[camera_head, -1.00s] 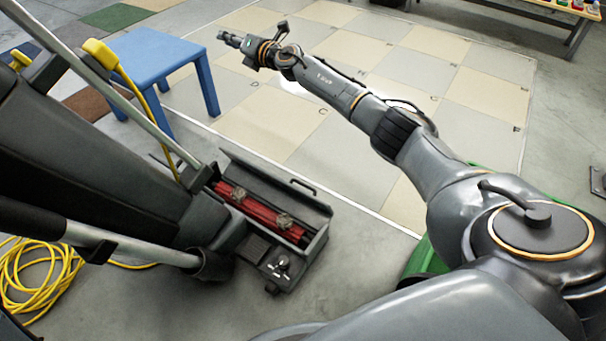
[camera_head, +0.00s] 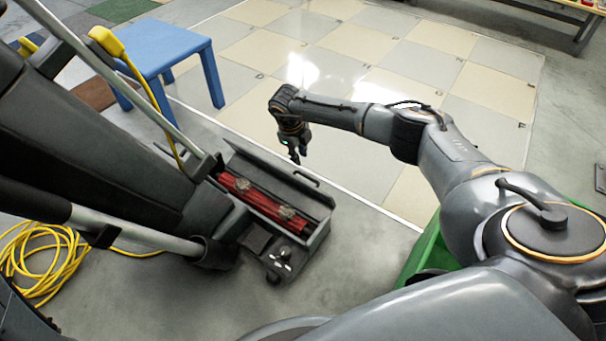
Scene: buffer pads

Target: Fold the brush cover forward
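The floor machine (camera_head: 95,150) leans in from the left, with its base on the concrete floor. Its brush cover (camera_head: 285,172) stands open, tilted up along the back of the brush housing, with a dark handle on its upper edge. The red brush (camera_head: 255,203) lies exposed in the housing. My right gripper (camera_head: 294,158) hangs pointing down just above and behind the cover, apart from it as far as I can see. It is small and dark, so its finger opening is unclear. My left gripper is not in view.
A blue table (camera_head: 160,50) stands behind the machine. A coiled yellow cable (camera_head: 40,262) lies on the floor at the left. A green object (camera_head: 428,250) is partly hidden by my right arm. The tiled floor (camera_head: 345,140) behind the cover is clear.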

